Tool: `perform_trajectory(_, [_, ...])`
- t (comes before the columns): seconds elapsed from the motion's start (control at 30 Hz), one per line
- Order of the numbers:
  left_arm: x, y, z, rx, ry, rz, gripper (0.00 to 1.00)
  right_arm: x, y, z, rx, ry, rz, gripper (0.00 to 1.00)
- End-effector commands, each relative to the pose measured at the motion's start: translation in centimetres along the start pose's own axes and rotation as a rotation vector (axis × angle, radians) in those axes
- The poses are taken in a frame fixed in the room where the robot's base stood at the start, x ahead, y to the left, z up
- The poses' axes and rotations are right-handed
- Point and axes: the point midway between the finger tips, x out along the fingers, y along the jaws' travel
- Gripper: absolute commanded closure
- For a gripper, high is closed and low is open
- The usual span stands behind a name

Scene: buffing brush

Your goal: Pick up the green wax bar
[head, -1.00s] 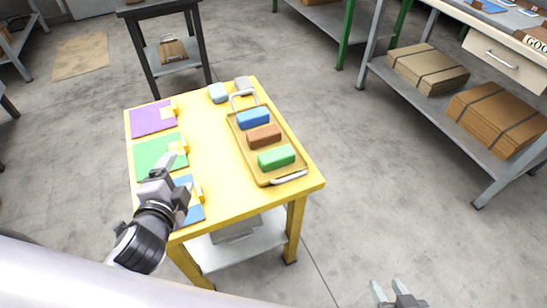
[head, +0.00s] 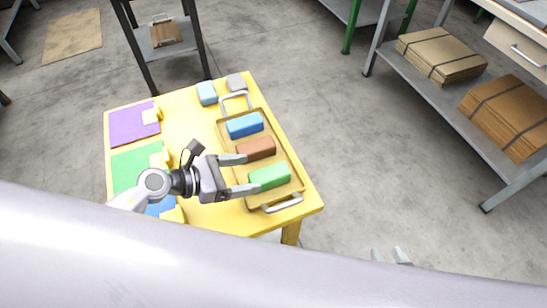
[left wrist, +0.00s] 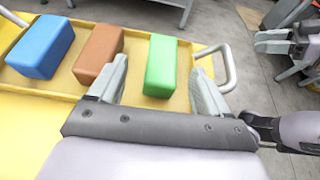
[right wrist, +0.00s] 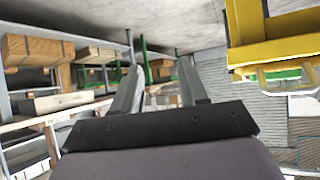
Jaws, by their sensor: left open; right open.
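The green wax bar (head: 269,177) lies in the yellow tray (head: 290,190) on the yellow table, at the end nearest me. In the left wrist view the green bar (left wrist: 160,66) shows between the two fingers of my left gripper (left wrist: 160,85), slightly beyond their tips. In the head view my left gripper (head: 243,174) is open, its fingers pointing right toward the green bar, one near the brown bar's edge. I cannot tell whether a finger touches a bar. My right gripper (head: 390,256) is open and empty, low at the right, off the table.
A brown bar (head: 256,148) and a blue bar (head: 245,125) lie in the same tray, the brown one beside the green. The tray has a metal handle (head: 282,204) at each end. Purple (head: 133,124) and green (head: 128,168) mats lie at the left.

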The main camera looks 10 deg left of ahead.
Motion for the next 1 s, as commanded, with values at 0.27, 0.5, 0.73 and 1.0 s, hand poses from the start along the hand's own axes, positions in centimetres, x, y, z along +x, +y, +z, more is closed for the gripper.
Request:
perform_trajectory(0.27, [1.6, -0.1, -0.1, 0.004, 0.004, -0.004, 0.22, -0.6, -0.2, 1.1, 0.004, -0.028, -0.003, 0.57])
perform_trajectory(0.5, [4.0, -0.5, -0.3, 0.002, 0.003, -0.004, 0.22, -0.8, -0.2, 0.9, 0.004, -0.028, -0.003, 0.57])
perform_trajectory(0.73, [6.6, -0.7, -0.5, 0.003, 0.004, -0.003, 0.22, -0.7, -0.2, 0.8, 0.004, -0.027, -0.003, 0.57])
perform_trajectory(1.0, [7.2, -0.7, -0.5, 0.005, 0.005, -0.003, 0.22, -0.7, -0.2, 0.7, 0.004, -0.023, -0.003, 0.57])
